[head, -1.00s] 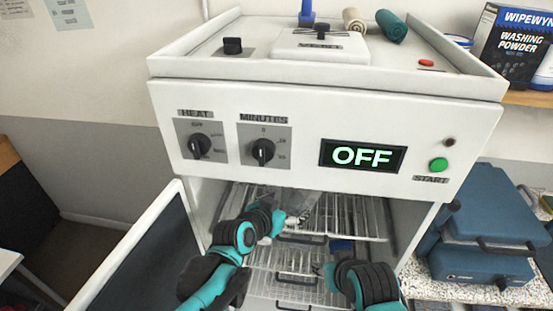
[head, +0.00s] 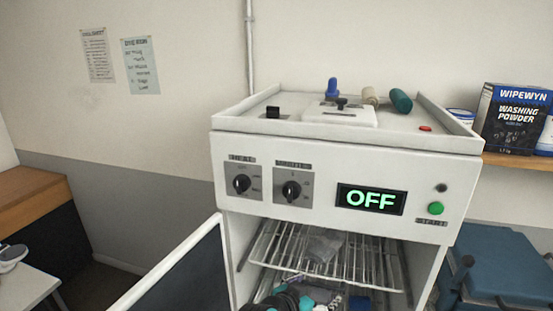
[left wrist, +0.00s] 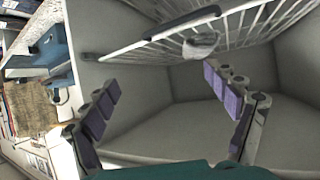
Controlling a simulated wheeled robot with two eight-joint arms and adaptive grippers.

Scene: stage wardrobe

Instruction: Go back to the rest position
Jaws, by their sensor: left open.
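My left gripper (head: 318,301) shows at the bottom edge of the head view, low in front of the open drying cabinet (head: 320,180). Most of it is cut off by the frame. In the left wrist view its two purple-padded fingers (left wrist: 162,82) stand wide apart with nothing between them. Beyond them are the cabinet's bare grey inner walls and a wire rack above. A clear crumpled thing (head: 323,247) lies on the upper wire rack (head: 365,262); a rounded greyish thing on the rack shows in the wrist view (left wrist: 201,46). My right gripper is not visible.
The cabinet door (head: 180,270) stands open at the left. The display (head: 371,199) reads OFF. A blue case (head: 500,260) stands at the right, below a shelf with washing powder (head: 513,118). A wooden-topped unit (head: 35,195) is at far left.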

